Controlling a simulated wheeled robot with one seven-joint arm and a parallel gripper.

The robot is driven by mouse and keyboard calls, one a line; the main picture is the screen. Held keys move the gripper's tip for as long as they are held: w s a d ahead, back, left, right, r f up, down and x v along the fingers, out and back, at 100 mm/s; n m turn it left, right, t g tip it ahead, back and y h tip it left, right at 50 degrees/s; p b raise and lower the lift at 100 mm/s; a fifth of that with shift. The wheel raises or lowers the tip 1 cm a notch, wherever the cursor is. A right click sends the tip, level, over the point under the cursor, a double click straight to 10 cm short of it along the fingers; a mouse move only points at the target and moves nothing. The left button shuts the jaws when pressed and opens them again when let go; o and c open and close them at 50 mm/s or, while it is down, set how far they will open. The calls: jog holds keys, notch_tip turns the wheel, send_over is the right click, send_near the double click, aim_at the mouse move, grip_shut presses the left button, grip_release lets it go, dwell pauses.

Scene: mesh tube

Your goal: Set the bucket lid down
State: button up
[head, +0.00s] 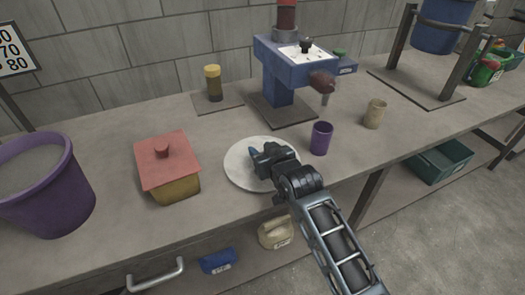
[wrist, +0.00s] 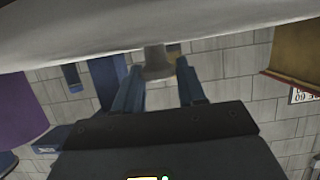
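The bucket lid (head: 238,170) is a pale grey round disc over the middle of the bench, in front of the blue press. It looks level; I cannot tell whether it touches the bench top. In the wrist view the lid (wrist: 90,35) fills the top edge, and its small grey knob (wrist: 157,66) lies between the fingertips. My gripper (head: 256,153) reaches over the lid from the front right; its fingers (wrist: 157,75) sit close on both sides of the knob and appear shut on it. The purple bucket (head: 45,185) stands at the left, its top a flat grey.
A red-lidded yellow box (head: 170,168) stands left of the lid. A purple cup (head: 321,138) and a beige cup (head: 375,114) stand to its right. The blue press (head: 283,85) and a yellow-brown jar (head: 213,83) are behind. Bare bench lies between box and lid.

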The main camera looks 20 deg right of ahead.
jog(key=o, duration=0.3)
jog(key=shift+s+f, duration=0.2)
jog(key=shift+f, duration=0.65)
jog(key=shift+w+r+p, duration=0.1)
jog(key=shift+r+p, duration=0.4)
jog(key=shift+r, duration=0.1)
jog(key=shift+s, duration=0.4)
jog(key=v, duration=0.5)
jog(key=r+v, duration=0.1)
jog(key=v, duration=0.5)
jog(key=shift+w+b, duration=0.1)
jog(key=shift+b, duration=0.2)
